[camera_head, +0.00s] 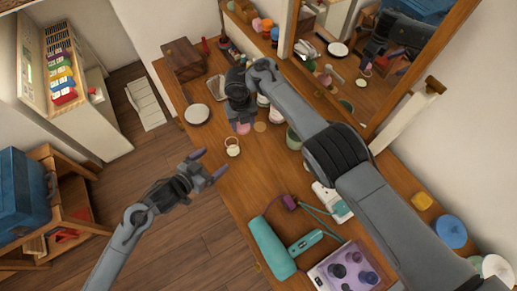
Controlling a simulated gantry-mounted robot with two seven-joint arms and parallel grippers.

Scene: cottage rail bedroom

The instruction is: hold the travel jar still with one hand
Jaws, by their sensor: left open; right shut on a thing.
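A small pale jar (232,146), which looks like the travel jar, stands upright near the front edge of the wooden dressing table. My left gripper (206,165) is open and empty, to the left of and lower than this jar, with its purple-tipped fingers apart. It does not touch the jar. My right gripper (243,127) is just above the jar in the picture, over the table. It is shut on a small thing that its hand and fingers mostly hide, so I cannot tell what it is.
A round pale dish (197,114) and a wooden box (184,59) stand at the far end. A teal hair dryer (270,247) and a lilac tray (345,269) lie nearer. A mirror (385,55) borders the back. Bare tabletop (245,185) lies below the jar.

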